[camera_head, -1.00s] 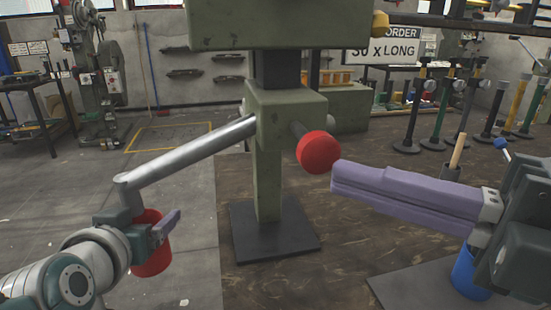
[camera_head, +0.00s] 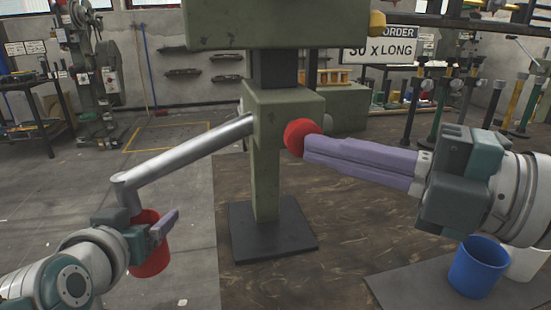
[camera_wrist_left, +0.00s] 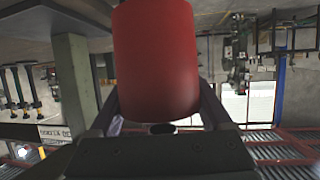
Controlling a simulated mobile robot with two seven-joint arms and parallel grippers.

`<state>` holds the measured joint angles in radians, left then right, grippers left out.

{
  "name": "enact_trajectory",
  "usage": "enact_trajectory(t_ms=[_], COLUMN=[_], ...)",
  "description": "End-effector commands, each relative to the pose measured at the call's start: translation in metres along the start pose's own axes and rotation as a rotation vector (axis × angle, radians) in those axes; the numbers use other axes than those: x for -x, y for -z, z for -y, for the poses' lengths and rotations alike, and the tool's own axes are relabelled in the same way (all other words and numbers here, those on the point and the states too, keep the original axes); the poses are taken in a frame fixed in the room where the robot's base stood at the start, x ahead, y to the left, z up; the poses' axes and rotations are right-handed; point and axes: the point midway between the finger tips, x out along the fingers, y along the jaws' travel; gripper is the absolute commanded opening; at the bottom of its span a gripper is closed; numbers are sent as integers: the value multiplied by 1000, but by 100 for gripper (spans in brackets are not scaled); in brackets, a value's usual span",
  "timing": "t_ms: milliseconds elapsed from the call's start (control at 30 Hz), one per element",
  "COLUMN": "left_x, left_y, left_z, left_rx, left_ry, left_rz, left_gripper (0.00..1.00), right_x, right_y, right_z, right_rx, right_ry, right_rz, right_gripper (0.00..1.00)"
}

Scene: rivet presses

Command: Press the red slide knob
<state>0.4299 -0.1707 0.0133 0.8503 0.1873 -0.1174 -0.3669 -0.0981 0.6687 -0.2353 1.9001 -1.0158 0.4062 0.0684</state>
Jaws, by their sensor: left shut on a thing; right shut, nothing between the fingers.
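The red slide knob (camera_head: 300,136) is on the right side of the green press head (camera_head: 280,112), close against it. My right gripper (camera_head: 308,149) is shut and empty, its purple fingertips at the knob's right side, seemingly touching it. My left gripper (camera_head: 160,228) is shut on the red grip (camera_head: 150,258) at the lower end of the grey lever (camera_head: 190,152). The red grip also fills the upper middle of the left wrist view (camera_wrist_left: 156,60), between the fingers.
The press post stands on a dark base plate (camera_head: 272,235). A blue cup (camera_head: 479,268) and a white cup (camera_head: 526,264) stand on a grey mat at the lower right. Several upright tools stand at the back right.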

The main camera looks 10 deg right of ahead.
Motion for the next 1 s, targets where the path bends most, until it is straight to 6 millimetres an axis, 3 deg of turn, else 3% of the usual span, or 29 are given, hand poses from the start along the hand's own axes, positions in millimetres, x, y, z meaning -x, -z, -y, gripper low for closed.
enact_trajectory(t_ms=[367,567,767,1000], left_x=[0,0,0,0], left_y=[0,0,0,0], left_z=[0,0,0,0], left_rx=[0,0,0,0], left_ry=[0,0,0,0], left_rz=[-1,0,0,-1], left_gripper=[27,27,27,27], right_x=[-2,5,28,75], right_y=[-5,2,26,27], right_z=[-1,0,2,2], right_rx=[4,3,-3,-4], right_ry=[0,1,6,7], right_rz=[9,8,4,5], right_gripper=[0,0,0,0])
